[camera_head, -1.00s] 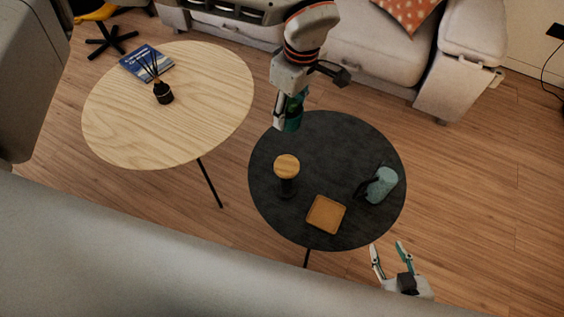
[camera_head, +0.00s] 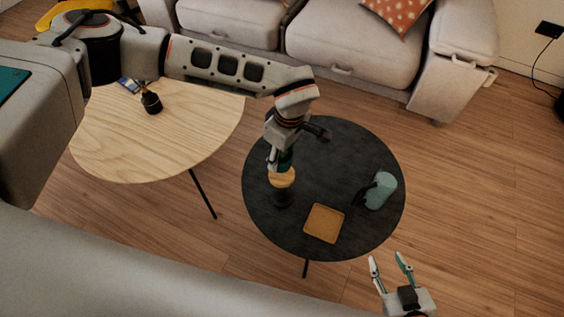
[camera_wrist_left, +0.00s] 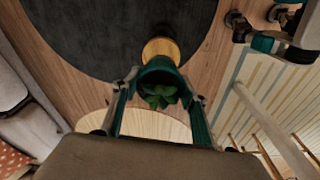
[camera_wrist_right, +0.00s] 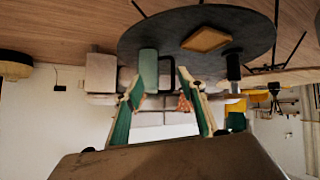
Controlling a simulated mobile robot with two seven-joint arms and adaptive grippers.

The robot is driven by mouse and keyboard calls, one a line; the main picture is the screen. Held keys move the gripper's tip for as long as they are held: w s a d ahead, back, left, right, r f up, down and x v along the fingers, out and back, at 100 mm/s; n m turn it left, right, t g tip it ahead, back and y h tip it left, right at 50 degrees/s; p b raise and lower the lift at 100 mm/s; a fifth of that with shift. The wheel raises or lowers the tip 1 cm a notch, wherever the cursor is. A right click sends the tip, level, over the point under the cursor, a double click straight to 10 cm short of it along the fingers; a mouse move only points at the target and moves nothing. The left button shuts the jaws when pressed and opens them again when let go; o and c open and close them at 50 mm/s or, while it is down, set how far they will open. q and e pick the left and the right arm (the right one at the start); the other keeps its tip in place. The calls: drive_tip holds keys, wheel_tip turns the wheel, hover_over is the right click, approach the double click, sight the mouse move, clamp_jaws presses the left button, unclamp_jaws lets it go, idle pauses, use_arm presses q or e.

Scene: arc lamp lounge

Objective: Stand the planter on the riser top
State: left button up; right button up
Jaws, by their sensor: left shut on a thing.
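The planter (camera_wrist_left: 160,68) is a dark green pot with leafy greenery, held in my left gripper (camera_wrist_left: 161,92). In the head view, the gripper (camera_head: 281,158) and planter (camera_head: 287,160) are over the far edge of the riser's round wooden top (camera_head: 282,178). The riser has a black stem (camera_head: 283,197) and stands at the left of the dark round table. In the left wrist view the planter covers part of the riser top (camera_wrist_left: 161,45). I cannot tell whether they touch. My right gripper (camera_head: 388,261) is open and empty, beyond the table's front right edge.
The dark table (camera_head: 345,155) also holds a square wooden tray (camera_head: 323,223) and a teal mug (camera_head: 382,190). A light wooden table (camera_head: 190,145) on the left bears a black reed diffuser (camera_head: 152,103) and a book. A sofa (camera_head: 355,50) stands behind.

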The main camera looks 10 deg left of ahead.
sight(281, 165)
use_arm(q)
drive_tip(key=shift+f, duration=0.45)
wheel_tip(281, 165, down, 4)
drive_tip(key=shift+r+b, duration=0.2)
drive_tip(key=shift+b, duration=0.3)
drive_tip(key=shift+f, duration=0.1)
drive_tip(key=o, duration=1.3)
use_arm(e)
drive_tip(key=shift+w+a+r, duration=0.1)
drive_tip(key=shift+w+a, duration=0.15)
